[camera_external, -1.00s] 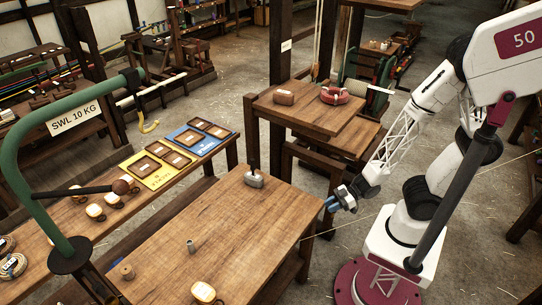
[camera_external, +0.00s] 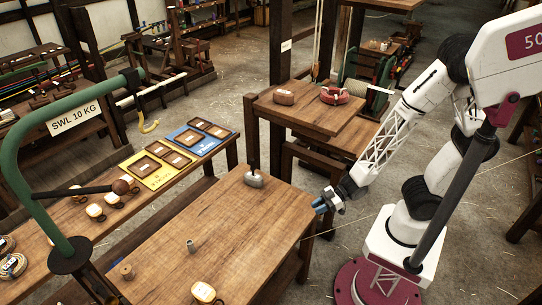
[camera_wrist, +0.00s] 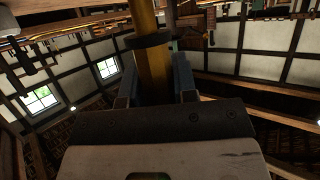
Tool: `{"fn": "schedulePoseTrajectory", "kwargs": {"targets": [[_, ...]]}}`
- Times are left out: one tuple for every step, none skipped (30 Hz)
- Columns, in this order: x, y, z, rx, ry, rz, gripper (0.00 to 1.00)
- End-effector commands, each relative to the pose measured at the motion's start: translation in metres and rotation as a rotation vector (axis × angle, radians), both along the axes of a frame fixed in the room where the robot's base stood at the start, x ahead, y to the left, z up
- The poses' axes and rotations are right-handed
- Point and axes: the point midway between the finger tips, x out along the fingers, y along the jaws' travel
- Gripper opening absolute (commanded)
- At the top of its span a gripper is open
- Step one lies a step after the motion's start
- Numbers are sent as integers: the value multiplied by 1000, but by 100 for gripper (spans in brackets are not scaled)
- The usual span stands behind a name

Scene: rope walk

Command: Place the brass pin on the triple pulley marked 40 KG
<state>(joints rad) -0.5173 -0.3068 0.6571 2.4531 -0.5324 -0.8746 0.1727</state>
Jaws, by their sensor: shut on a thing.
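My gripper (camera_external: 322,206) is at the right edge of the front wooden table, beside it. In the wrist view it is shut on the brass pin (camera_wrist: 152,68), a yellow rod with a dark collar between the two blue-grey fingers. The pin's far end is cut off by the top of that view. I cannot make out the pin in the external view. Several pale pulley blocks lie on the left bench, one of them here (camera_external: 95,211), and another pale block (camera_external: 204,292) is at the front table's near edge. Their markings are too small to read, so I cannot tell which is 40 KG.
A grey weight-like block (camera_external: 254,180), a small grey-green cylinder (camera_external: 190,246) and a wooden spool (camera_external: 127,272) stand on the front table (camera_external: 235,235). A green hooked stand marked SWL 10 KG (camera_external: 40,190) rises at left. Yellow (camera_external: 149,183) and blue trays lie behind.

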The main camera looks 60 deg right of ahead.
Motion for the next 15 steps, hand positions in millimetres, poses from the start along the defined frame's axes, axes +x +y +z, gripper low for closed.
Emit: {"fn": "schedulePoseTrajectory", "kwargs": {"targets": [[8, 13, 3, -1, -3, 10, 0], [13, 20, 4, -1, -4, 15, 0], [18, 31, 6, -2, -4, 21, 0], [23, 38, 7, -2, -5, 26, 0], [27, 47, 8, -4, -5, 32, 0], [33, 58, 11, -3, -7, 39, 0], [36, 66, 12, -4, -7, 43, 0], [40, 75, 13, -5, -7, 49, 0], [45, 86, 15, -5, -7, 55, 0], [49, 94, 17, -4, -8, 59, 0], [52, 103, 19, -6, -9, 64, 0], [56, 115, 21, -6, -9, 71, 0], [59, 124, 22, -6, -9, 76, 0], [62, 133, 24, -6, -10, 82, 0], [65, 145, 26, -6, -9, 87, 0]]}}
